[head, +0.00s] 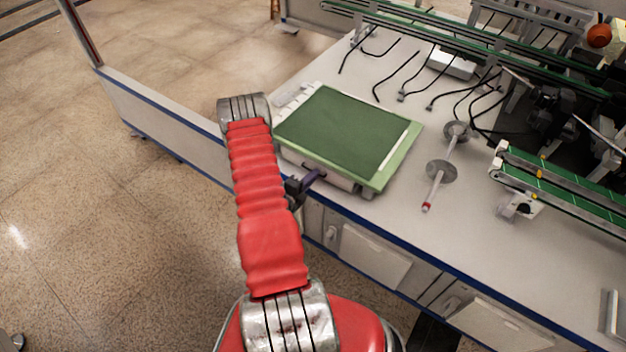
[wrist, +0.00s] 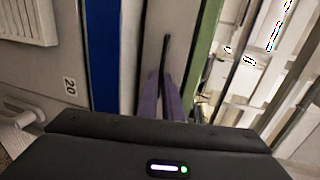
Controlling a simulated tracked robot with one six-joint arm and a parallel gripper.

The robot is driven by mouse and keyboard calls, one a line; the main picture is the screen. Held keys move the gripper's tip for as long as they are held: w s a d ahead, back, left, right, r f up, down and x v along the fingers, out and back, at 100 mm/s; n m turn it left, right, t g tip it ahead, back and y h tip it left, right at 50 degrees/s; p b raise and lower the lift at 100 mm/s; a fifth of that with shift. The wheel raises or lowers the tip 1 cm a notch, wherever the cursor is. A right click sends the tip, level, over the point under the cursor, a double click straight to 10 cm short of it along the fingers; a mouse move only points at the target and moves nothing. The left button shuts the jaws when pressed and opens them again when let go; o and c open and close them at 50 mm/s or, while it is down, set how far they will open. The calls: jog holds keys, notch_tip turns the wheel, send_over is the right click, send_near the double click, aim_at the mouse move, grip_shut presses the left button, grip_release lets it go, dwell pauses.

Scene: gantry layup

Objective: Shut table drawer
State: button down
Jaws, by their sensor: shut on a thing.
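A green-topped box (head: 345,130) sits on the white table near its blue front edge. Its pale front (head: 335,178) faces that edge, and I take this to be the table drawer. How far the drawer stands out is hard to tell. My gripper (head: 314,177) is at this front, its purple fingers low over the table edge. In the wrist view the purple fingers (wrist: 166,100) are shut around a thin dark bar (wrist: 165,62), which looks like the drawer handle. The green edge (wrist: 203,50) of the box runs beside them.
White cabinet fronts (head: 375,256) lie below the table's blue edge (head: 420,262). Dark cables (head: 398,72) and a green conveyor rail (head: 565,185) lie beyond. The floor at left is clear.

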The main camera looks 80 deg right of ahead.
jog(key=shift+f, duration=0.15)
jog(key=c, duration=1.9)
grip_release()
jog(key=shift+d, duration=0.1)
jog(key=v, duration=1.4)
